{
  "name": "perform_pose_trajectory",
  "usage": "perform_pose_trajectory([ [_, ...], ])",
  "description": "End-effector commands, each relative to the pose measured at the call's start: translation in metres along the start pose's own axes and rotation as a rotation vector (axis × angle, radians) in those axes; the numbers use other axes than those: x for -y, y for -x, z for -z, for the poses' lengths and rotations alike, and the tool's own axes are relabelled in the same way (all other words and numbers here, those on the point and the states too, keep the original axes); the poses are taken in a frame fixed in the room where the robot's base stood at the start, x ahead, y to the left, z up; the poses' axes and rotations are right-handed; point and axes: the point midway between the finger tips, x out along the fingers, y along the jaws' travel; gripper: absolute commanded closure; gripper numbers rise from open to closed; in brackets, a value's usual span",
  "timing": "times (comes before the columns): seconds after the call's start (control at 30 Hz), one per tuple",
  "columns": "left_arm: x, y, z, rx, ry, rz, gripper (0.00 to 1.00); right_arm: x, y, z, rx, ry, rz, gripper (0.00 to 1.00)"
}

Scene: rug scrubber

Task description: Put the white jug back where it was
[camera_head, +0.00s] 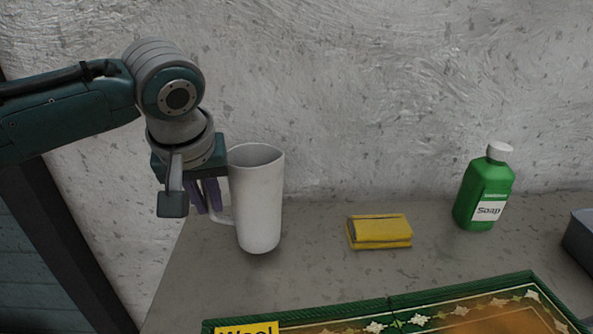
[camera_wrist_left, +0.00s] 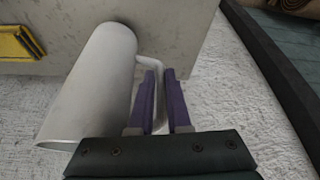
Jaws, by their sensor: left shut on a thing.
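The white jug (camera_head: 259,205) stands upright at the left part of the grey table, with its handle on its left side. In the left wrist view the jug (camera_wrist_left: 92,88) lies to the left of the fingers, and its handle (camera_wrist_left: 155,68) runs in between them. My left gripper (camera_head: 207,196) is at the handle and shut on it, its purple fingers pointing down; the fingers also show in the left wrist view (camera_wrist_left: 161,88). I cannot tell whether the jug's base touches the table. My right gripper is not in view.
A yellow folded cloth or sponge (camera_head: 379,231) lies right of the jug. A green soap bottle (camera_head: 484,191) stands farther right, near a dark container (camera_head: 580,240) at the edge. A green-bordered rug (camera_head: 390,309) lies in front. The concrete wall (camera_head: 350,90) is behind the table.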

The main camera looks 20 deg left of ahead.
Motion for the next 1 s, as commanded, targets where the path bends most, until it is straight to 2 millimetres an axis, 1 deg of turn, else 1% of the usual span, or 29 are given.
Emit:
perform_pose_trajectory([
  [0.03,0.0000,-0.0084,-0.0035,0.000,0.000,0.000,1.00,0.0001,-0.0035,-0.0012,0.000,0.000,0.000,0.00],
  [0.1,0.0003,-0.0141,-0.0055,-0.002,0.001,0.000,1.00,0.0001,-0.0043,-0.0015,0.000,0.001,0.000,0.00],
  [0.5,0.0001,-0.0182,-0.0071,-0.003,0.001,-0.002,1.00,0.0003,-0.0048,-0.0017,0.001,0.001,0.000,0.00],
  [0.53,0.0006,-0.0182,-0.0076,-0.001,0.000,0.000,0.81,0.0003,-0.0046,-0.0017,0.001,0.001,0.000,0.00],
  [0.77,0.0006,-0.0179,-0.0074,-0.001,0.000,0.000,0.55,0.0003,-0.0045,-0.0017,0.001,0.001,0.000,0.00],
  [1.0,0.0007,-0.0173,-0.0070,-0.001,-0.001,0.000,0.54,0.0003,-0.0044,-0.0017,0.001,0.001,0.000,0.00],
])
